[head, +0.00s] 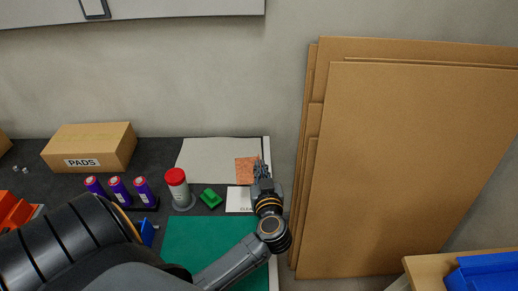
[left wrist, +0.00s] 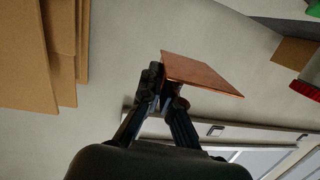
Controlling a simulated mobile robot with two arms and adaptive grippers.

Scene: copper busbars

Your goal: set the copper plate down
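The copper plate (head: 246,170) is a thin, flat, orange-brown square over the right part of the workbench. It overlaps the lower right of a pale grey sheet and the top of a white card (head: 238,202) with partly hidden lettering. My left gripper (head: 261,168) is at the plate's right edge. In the left wrist view the fingers (left wrist: 168,85) are closed on one edge of the plate (left wrist: 205,74), and the rest of it sticks out to the right. I cannot tell whether the plate touches the surface below. My right gripper is not in view.
A green mat (head: 205,240), a green block (head: 210,198), a red-capped container (head: 178,188) and purple cans (head: 118,190) lie left of my gripper. A PADS box (head: 90,147) stands further left. Tall cardboard sheets (head: 410,165) lean on the wall close right.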

